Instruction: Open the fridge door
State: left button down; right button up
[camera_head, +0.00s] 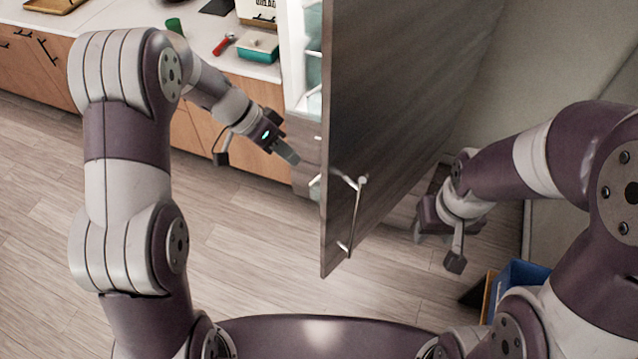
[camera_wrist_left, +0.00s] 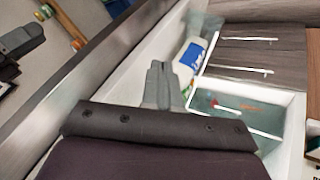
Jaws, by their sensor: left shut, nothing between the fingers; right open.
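The fridge door (camera_head: 400,100) is a tall dark wood-grain panel, standing open in the head view. Its metal bar handle (camera_head: 355,215) is on the face toward the right. The white fridge interior (camera_head: 312,50) shows left of the door. My left gripper (camera_head: 294,158) is shut and empty, left of the door's free edge, on its inner side. In the left wrist view its closed fingers (camera_wrist_left: 158,85) are between the door (camera_wrist_left: 75,85) and the fridge shelves (camera_wrist_left: 245,95). My right gripper (camera_head: 420,236) is open and empty, right of the door and apart from the handle.
A counter (camera_head: 195,35) with a teal container (camera_head: 257,50) and red-handled item (camera_head: 224,44) stands back left. A bottle (camera_wrist_left: 190,55) is inside the fridge. A blue bin (camera_head: 520,278) is at lower right. The wooden floor (camera_head: 250,250) is clear left of the door.

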pick_arm(q)
jog(key=s+d+f+b, duration=0.2)
jog(key=d+f+b, duration=0.2)
jog(key=d+b, duration=0.2)
jog(key=shift+s+d+f, duration=0.35)
jog(key=shift+f, duration=0.05)
pick_arm(e)
notch_tip(320, 180, down, 8)
pick_arm(q)
jog(key=shift+w, duration=0.1)
pick_arm(e)
jog(key=shift+w, duration=0.1)
